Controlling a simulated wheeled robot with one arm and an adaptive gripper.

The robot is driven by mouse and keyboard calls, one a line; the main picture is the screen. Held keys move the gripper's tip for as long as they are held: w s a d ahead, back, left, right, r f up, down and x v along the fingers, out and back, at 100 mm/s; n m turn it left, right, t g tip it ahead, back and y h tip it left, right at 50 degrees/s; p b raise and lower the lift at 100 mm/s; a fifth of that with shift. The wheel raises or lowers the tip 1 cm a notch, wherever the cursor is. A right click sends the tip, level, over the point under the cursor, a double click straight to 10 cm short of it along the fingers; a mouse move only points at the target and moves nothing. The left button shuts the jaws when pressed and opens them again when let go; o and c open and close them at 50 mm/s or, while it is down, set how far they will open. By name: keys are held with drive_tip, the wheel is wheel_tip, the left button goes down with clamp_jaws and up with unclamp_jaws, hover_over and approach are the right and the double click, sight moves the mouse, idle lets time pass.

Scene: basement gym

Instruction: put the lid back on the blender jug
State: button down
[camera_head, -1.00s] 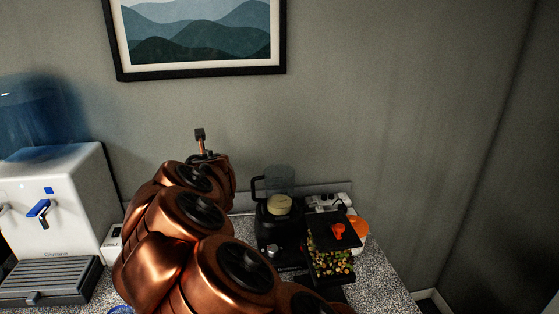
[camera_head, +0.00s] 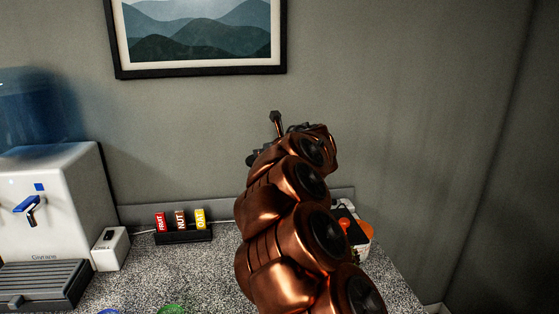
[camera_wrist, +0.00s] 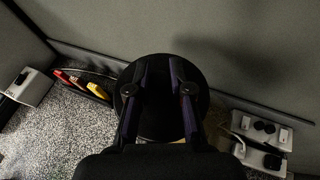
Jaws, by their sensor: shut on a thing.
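My gripper (camera_wrist: 160,82) shows in the wrist view with its two dark fingers closed on a round black lid (camera_wrist: 160,115). The lid fills the middle of that view and covers whatever is beneath it. In the head view my arm reaches up over the counter, and the gripper's fingers and the lid are hidden behind it. I cannot tell whether the lid touches the jug.
A rack of FRUIT, NUT and OAT bars (camera_head: 183,235) stands on the counter (camera_head: 205,270) by the wall. A white water dispenser (camera_head: 50,205) stands at the left. A power strip with black plugs (camera_wrist: 262,146) lies at the right. An orange item (camera_head: 366,229) shows beside my arm.

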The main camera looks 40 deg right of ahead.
drive_tip(key=s+d, duration=0.1)
drive_tip(key=d, duration=0.1)
drive_tip(key=s+d+b, duration=0.1)
drive_tip(key=d, duration=0.1)
drive_tip(key=shift+s+d+f, duration=0.1)
drive_tip(key=shift+s+f, duration=0.05)
drive_tip(key=shift+s, duration=0.15)
drive_tip(key=shift+f+b, duration=1.2)
drive_tip(key=shift+f, duration=0.3)
drive_tip(key=shift+s+f, duration=0.1)
drive_tip(key=shift+c, duration=2.4)
unclamp_jaws()
drive_tip(key=shift+r+p, duration=1.25)
drive_tip(key=shift+r, duration=0.85)
